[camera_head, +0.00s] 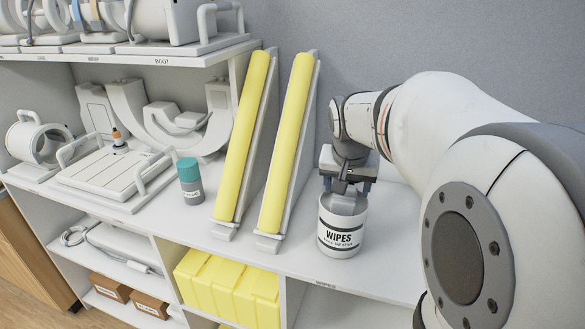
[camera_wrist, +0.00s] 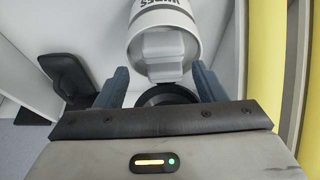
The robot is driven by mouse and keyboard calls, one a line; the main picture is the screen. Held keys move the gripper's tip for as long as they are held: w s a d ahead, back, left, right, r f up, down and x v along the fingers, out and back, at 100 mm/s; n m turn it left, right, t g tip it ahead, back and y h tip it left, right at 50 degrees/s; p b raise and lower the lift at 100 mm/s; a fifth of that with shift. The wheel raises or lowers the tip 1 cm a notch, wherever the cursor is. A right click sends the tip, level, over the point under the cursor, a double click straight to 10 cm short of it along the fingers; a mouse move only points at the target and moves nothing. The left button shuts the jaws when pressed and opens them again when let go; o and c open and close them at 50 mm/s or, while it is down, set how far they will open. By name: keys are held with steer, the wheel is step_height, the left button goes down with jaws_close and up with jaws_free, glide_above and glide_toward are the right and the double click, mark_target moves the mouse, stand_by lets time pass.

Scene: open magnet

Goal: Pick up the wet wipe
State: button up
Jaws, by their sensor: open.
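A white canister labelled WIPES (camera_head: 342,240) stands upright on the shelf top. A pale grey wet wipe (camera_head: 345,204) sticks up from its top. My gripper (camera_head: 347,186) is just above the canister, pointing down, with its fingers apart on either side of the wipe's upper part. In the wrist view the canister (camera_wrist: 165,14) is at the top centre, and the wipe (camera_wrist: 164,50) shows at its mouth, ahead of and between the fingers (camera_wrist: 160,86). I cannot tell whether a finger touches the wipe. The fingers are open and hold nothing visible.
Two tall yellow wedge pads (camera_head: 288,145) lean left of the canister. A grey bottle with a teal cap (camera_head: 190,182) stands further left, by white coil equipment (camera_head: 112,177). A grey wall (camera_head: 380,40) is behind. A dark object (camera_wrist: 68,78) is at the wrist view's left.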

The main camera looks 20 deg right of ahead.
mark_target(344, 200)
steer(key=p+x, duration=0.2)
steer(key=x, duration=0.5)
steer(key=shift+w+f, duration=0.1)
steer(key=shift+w, duration=0.15)
steer(key=c, duration=0.7)
step_height(344, 200, up, 10)
steer(key=shift+r+b, duration=0.1)
steer(key=shift+b, duration=0.75)
